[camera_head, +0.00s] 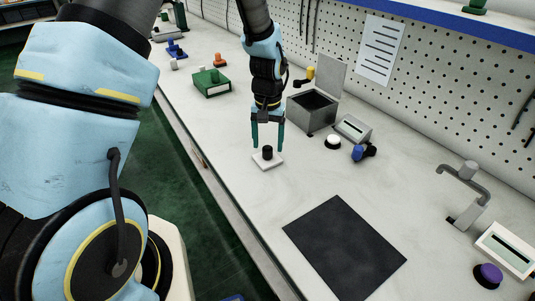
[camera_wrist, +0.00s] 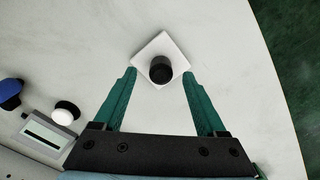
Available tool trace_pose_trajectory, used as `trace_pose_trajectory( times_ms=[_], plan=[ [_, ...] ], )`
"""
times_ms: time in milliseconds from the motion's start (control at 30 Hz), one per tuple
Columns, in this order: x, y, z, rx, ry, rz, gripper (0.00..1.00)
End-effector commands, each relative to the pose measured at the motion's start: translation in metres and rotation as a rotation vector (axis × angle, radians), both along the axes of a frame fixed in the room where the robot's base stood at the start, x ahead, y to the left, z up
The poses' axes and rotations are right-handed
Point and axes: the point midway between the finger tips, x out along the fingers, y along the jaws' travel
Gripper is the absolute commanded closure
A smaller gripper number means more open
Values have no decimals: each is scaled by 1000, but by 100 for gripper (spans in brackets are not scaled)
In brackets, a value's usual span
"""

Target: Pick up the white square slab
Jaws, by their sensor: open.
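The white square slab (camera_head: 274,163) lies flat on the bench, with a short black cylinder (camera_head: 267,152) upright on its middle. In the wrist view the slab (camera_wrist: 144,58) is turned like a diamond, and the black cylinder (camera_wrist: 161,70) stands on it. My gripper (camera_head: 267,147) points down just above the slab, with its green fingers apart and nothing held. In the wrist view the fingertips of my gripper (camera_wrist: 159,74) show on either side of the slab's near part. I cannot tell the exact height of the fingertips over the bench.
An open grey box (camera_head: 311,112) stands behind and right of the gripper, near a small display unit (camera_head: 354,129) and a white round button (camera_head: 333,141). A green box (camera_head: 211,84) is at the left. A dark mat (camera_head: 344,249) lies in front. The bench around the slab is clear.

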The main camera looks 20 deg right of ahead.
Motion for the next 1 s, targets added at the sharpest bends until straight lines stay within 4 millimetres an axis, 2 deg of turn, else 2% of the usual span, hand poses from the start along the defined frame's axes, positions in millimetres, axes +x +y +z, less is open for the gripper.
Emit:
trace_pose_trajectory(
  times_ms=[233, 500, 1000],
  plan=[
    [1, 1, -26, 0, 0, 1, 26],
    [1, 1, -30, -1, -1, 1, 26],
    [1, 1, -29, -1, -1, 0, 81]
  ],
)
